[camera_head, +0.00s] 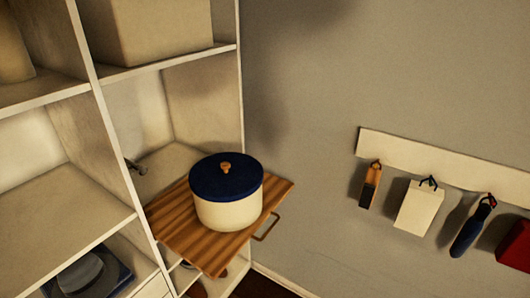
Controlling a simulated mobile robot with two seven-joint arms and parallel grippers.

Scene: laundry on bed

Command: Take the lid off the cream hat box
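The cream hat box (230,214) stands upright on a striped wooden board (172,224) in front of the shelf unit. Its dark blue lid (212,184) sits level on top and covers the opening, so the inside is hidden. A small orange-brown knob (225,168) stands at the middle of the lid. Neither of my grippers shows in the head view, and nothing is touching the box or lid.
The white shelf unit (112,165) stands behind and left, with a large tan box (155,30) above. A wire handle (268,228) sticks out at the board's right. On the right wall, a rail (440,168) carries several hanging items. Space above the lid is clear.

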